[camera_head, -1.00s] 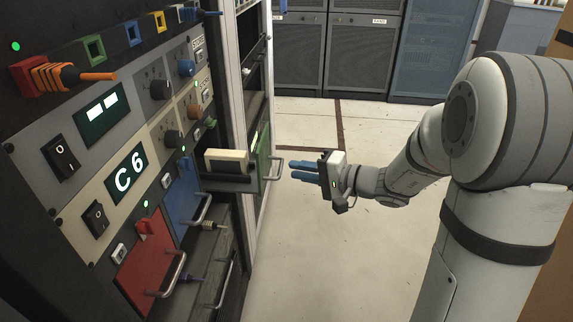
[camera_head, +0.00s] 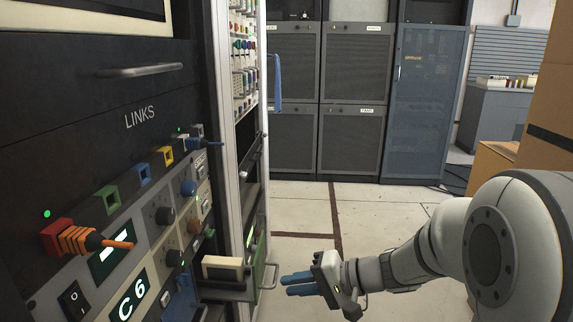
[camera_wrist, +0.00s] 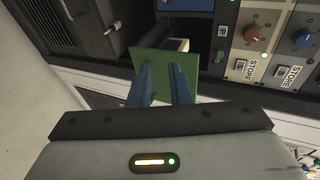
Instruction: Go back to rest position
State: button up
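My gripper (camera_head: 284,285) is at the lower middle of the head view, right of the rack. Its two blue fingers point left toward the rack and are apart, with nothing between them. In the wrist view my gripper (camera_wrist: 161,68) also shows open, with a green panel (camera_wrist: 150,58) beyond the fingers. My arm reaches in from the lower right of the head view.
The rack (camera_head: 75,160) on the left has knobs, switches and an orange cable plug (camera_head: 80,240). A cream block (camera_head: 222,267) sits on an open drawer. A metal handle (camera_head: 271,277) sticks out near my fingertips. Grey cabinets (camera_head: 350,100) stand behind; floor between is clear.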

jog(key=s+d+r+n+g+h+p, duration=0.25)
jog(key=s+r+h+p, duration=0.35)
jog(key=s+r+p, duration=0.6)
jog(key=s+d+r+t+h+p, duration=0.1)
jog(key=s+d+r+h+p, duration=0.1)
jog(key=d+r+h+p, duration=0.4)
jog(key=d+r+p, duration=0.4)
jog(key=r+p, duration=0.2)
jog(key=r, duration=0.1)
jog(key=shift+h, duration=0.3)
jog(key=shift+s+t, duration=0.1)
jog(key=shift+t, duration=0.15)
